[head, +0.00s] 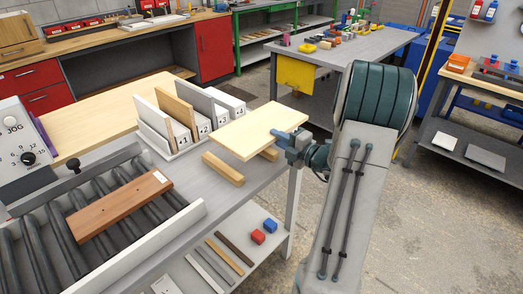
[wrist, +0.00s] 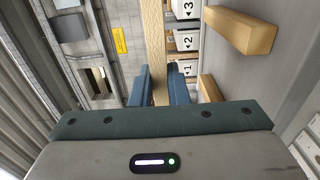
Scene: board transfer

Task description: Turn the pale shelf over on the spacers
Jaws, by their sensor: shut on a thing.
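The pale shelf (head: 255,128) is a light wooden board, held roughly flat above the grey bench in the head view. My gripper (head: 292,137) is shut on its right edge. In the wrist view the shelf (wrist: 155,40) shows edge-on between the two blue fingers of my gripper (wrist: 159,85). The spacers are two wooden bars on the bench, a near one (head: 223,168) and a far one (head: 268,153) partly hidden under the shelf. In the wrist view the spacers (wrist: 240,28) lie apart from the shelf, with a gap between.
A numbered rack (head: 168,148) with upright boards stands close behind the shelf. A brown board (head: 120,205) lies on the roller conveyor (head: 40,235) at left. Strips, a red block (head: 257,236) and a blue block (head: 270,225) lie on the lower shelf.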

